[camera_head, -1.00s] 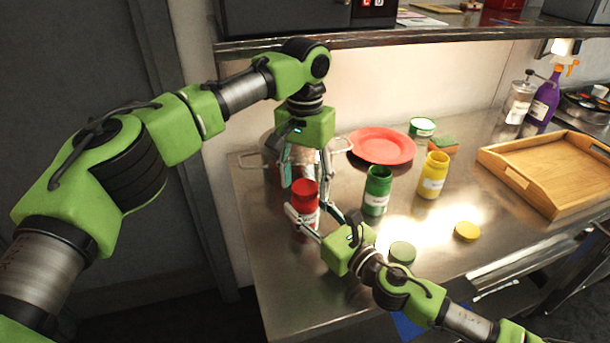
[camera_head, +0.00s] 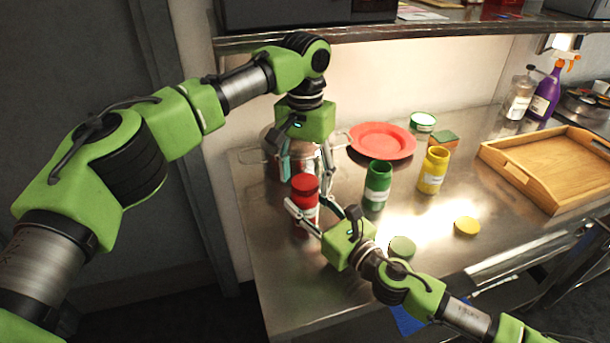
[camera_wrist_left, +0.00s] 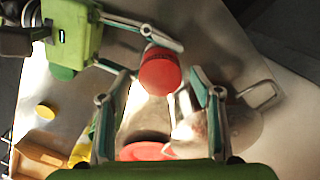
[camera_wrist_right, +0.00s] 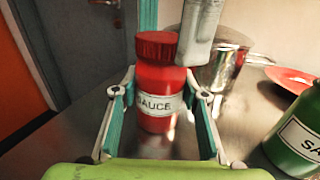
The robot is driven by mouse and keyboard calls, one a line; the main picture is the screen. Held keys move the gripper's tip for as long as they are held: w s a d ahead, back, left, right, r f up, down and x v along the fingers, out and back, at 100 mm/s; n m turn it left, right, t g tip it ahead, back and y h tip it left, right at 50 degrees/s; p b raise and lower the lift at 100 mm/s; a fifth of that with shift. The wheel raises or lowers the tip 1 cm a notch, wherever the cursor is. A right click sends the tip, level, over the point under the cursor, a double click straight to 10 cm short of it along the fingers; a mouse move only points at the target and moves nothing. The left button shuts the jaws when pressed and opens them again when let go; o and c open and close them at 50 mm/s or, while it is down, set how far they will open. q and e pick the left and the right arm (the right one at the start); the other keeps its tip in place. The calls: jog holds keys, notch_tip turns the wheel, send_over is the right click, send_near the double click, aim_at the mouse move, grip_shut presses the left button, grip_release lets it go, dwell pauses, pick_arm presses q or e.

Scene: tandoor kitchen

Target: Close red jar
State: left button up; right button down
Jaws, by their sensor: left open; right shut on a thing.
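The red jar (camera_head: 307,211) stands upright on the steel counter, with a white label reading "SAUCE" in the right wrist view (camera_wrist_right: 152,85). A red lid (camera_wrist_right: 156,46) sits on its mouth; I cannot tell how tightly. From above, the lid also shows in the left wrist view (camera_wrist_left: 160,74). My right gripper (camera_wrist_right: 160,103) is shut on the jar's body, one finger on each side. My left gripper (camera_head: 308,174) is open, pointing down just above and behind the lid, holding nothing. One of its grey fingers shows beside the lid in the right wrist view.
A metal pot (camera_wrist_right: 222,66) stands close behind the jar. An open green jar (camera_head: 377,185) and an open yellow jar (camera_head: 433,171) stand to the right. Their loose green lid (camera_head: 402,247) and yellow lid (camera_head: 466,226) lie in front. A red plate (camera_head: 382,141) and wooden tray (camera_head: 550,165) are farther away.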

pick_arm(q)
notch_tip(320, 180, up, 12)
dwell(0.5)
pick_arm(e)
jog(key=c, duration=1.2)
grip_release()
jog(key=shift+o, duration=0.2)
jog(key=v, duration=1.2)
